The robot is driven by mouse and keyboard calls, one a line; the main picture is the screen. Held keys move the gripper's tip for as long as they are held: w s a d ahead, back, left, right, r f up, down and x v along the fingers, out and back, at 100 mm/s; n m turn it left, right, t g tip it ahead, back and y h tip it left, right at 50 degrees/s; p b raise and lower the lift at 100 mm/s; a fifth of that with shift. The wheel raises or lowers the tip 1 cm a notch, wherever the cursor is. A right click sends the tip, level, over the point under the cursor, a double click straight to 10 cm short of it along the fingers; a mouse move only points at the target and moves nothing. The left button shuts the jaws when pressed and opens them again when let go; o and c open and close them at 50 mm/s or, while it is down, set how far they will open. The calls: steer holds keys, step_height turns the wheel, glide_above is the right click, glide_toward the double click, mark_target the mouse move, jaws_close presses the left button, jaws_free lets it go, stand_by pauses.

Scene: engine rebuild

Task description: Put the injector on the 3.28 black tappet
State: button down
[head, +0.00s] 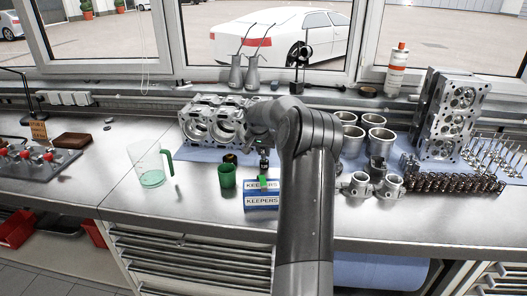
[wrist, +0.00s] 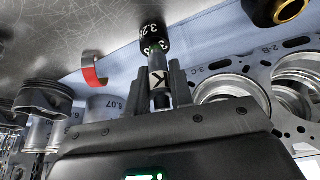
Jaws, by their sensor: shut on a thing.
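My gripper (wrist: 164,72) is shut on the injector (wrist: 159,66), a slim metal body with a white band marked "K", in the wrist view. The black tappet (wrist: 154,39), with white digits beginning "3.2", lies right at the injector's far end. The two line up, but I cannot tell whether they touch. The last digit is unclear. In the head view my arm hides most of the gripper and the injector.
The engine block (head: 205,125) is behind left. Pistons, cylinder liners (head: 375,122) and valve springs (head: 455,181) crowd the right.

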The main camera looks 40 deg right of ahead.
steer(key=shift+f, duration=0.1)
steer(key=c, duration=1.3)
jaws_free()
